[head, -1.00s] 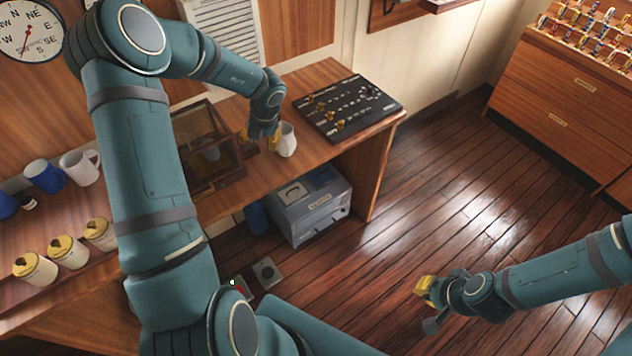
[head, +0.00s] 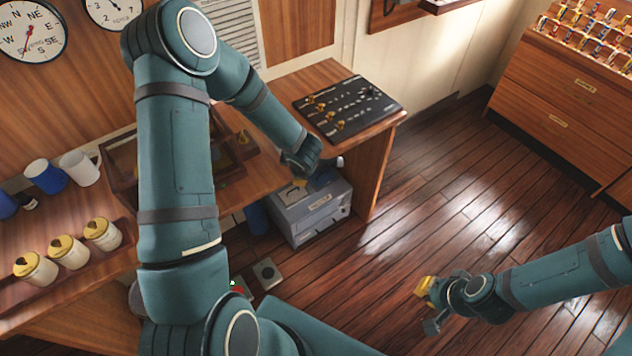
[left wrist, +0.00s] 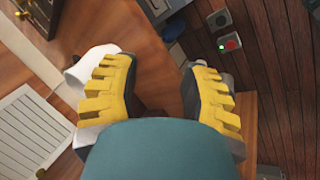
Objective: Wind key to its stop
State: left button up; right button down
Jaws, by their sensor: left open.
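No winding key can be made out in either view. A wooden case with glass panes (head: 122,165) stands on the desk, partly hidden by my left arm. My left gripper (head: 316,180) is near the desk's front edge, above the grey box. In the left wrist view its yellow-padded fingers (left wrist: 158,100) are wide apart, with nothing between them. A white mug (left wrist: 88,64) shows just beyond the left-hand finger; I cannot tell whether they touch. My right gripper (head: 428,307) is open and empty over the floor at the right.
A black panel with brass fittings (head: 346,107) lies on the desk's right end. A grey box (head: 312,212) stands below. Lidded jars (head: 66,251) and mugs (head: 80,168) are at left. A compass dial (head: 30,28) hangs on the wall. Floor (head: 440,190) at right is clear.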

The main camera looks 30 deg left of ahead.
pick_arm(q)
jog(key=d+m, duration=0.1)
jog(key=s+d+f+m+h, duration=0.1)
jog(key=d+m, duration=0.2)
jog(key=d, duration=0.1)
jog(key=shift+s+f+t, duration=0.2)
jog(key=shift+s+t, duration=0.1)
jog(key=shift+o, duration=0.3)
